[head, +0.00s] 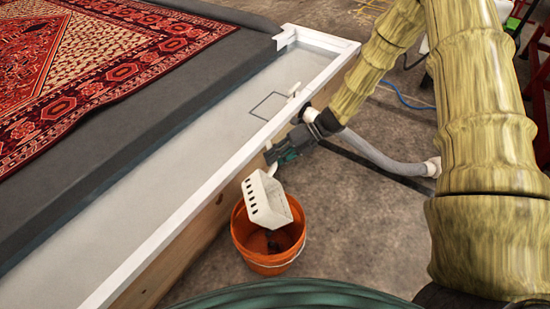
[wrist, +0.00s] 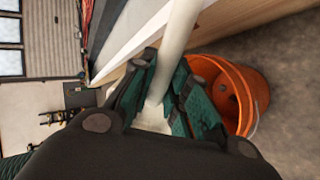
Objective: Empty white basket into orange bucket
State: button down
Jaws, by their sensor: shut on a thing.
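The white basket (head: 266,200), with a row of slots in one side, hangs tilted over the orange bucket (head: 250,246) in the head view. My gripper (head: 275,159) is shut on the basket's handle, above the bucket's far side. In the wrist view, the teal fingers (wrist: 165,95) close around the white handle (wrist: 178,40). The orange bucket also shows at the right of the wrist view (wrist: 254,85). A small dark thing (head: 272,243) shows at the bucket's inside, below the basket; I cannot tell what it is. The basket's contents are not clearly visible.
The white-rimmed wash pit (head: 180,215) with a wooden outer side runs close beside the bucket. A patterned red rug (head: 85,60) lies on the left. A grey hose (head: 375,152) lies behind the bucket. Concrete floor right of the bucket is clear.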

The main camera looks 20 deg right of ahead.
jog(key=shift+a+r+h+p, duration=0.2)
jog(key=shift+r+h+p, duration=0.35)
jog(key=shift+p, duration=0.35)
jog(key=a+h+p, duration=0.1)
jog(key=h+p, duration=0.2)
jog(key=p, duration=0.4)
jog(key=a+r+h+p, duration=0.1)
jog(key=a+h+p, duration=0.1)
jog(key=p, duration=0.5)
jog(key=a+r+h+p, duration=0.1)
jog(key=a+h+p, duration=0.1)
jog(key=h+p, duration=0.3)
jog(key=shift+w+r+p, duration=0.1)
jog(key=shift+p, duration=1)
jog(key=shift+a+h+p, duration=0.1)
jog(key=shift+h+p, duration=0.15)
jog(key=shift+p, duration=0.05)
jog(key=shift+w, duration=0.1)
